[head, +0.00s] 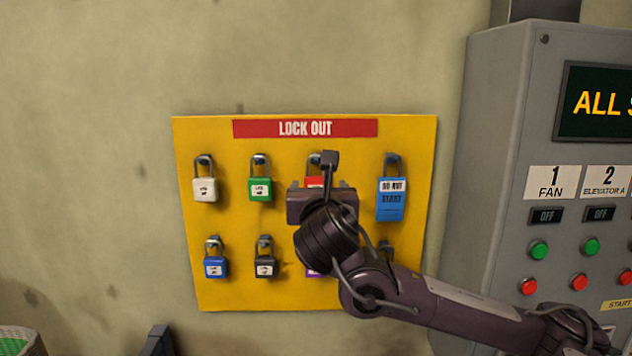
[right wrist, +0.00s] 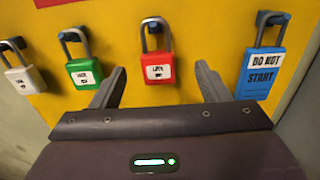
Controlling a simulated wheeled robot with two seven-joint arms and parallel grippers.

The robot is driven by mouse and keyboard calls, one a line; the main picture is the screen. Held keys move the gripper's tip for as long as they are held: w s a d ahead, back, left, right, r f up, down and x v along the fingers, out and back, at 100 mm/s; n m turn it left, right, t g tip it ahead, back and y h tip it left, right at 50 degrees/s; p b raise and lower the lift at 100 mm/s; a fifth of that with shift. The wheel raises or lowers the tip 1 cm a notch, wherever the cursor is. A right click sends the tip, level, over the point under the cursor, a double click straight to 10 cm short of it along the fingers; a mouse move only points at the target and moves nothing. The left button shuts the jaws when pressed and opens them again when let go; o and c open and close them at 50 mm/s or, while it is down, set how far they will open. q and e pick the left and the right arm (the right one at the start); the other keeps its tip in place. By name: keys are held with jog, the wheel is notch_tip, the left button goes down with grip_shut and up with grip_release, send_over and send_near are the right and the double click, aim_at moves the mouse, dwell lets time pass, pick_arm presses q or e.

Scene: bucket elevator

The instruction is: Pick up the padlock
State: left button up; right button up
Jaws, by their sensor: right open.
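Several padlocks hang on hooks on a yellow lock-out board (head: 225,130). In the head view I see a white padlock (head: 205,189), a green padlock (head: 260,189), a blue padlock (head: 216,267) and a black padlock (head: 265,266). A red padlock (head: 314,181) is mostly hidden behind my right gripper (head: 322,186), as is a purple one below. In the right wrist view the red padlock (right wrist: 158,66) hangs upright just beyond and between the open fingers of my right gripper (right wrist: 160,85). The fingers look apart from it and empty. My left gripper is out of view.
A blue "DO NOT START" tag lock (head: 391,199) hangs right of my right gripper, and the green padlock (right wrist: 85,72) hangs to its left. A grey control panel (head: 490,130) with buttons stands at the right. Bare wall is left of the board.

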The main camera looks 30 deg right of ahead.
aim_at(316, 181)
jog(key=p+x, duration=0.4)
jog(key=x, duration=0.1)
jog(key=shift+w+a+f, duration=0.1)
jog(key=shift+w+f, duration=0.05)
jog(key=shift+w, duration=0.2)
jog(key=shift+w+d+f, duration=0.2)
jog(key=shift+w+d, duration=0.05)
jog(key=shift+w, duration=0.15)
jog(key=c, duration=1.1)
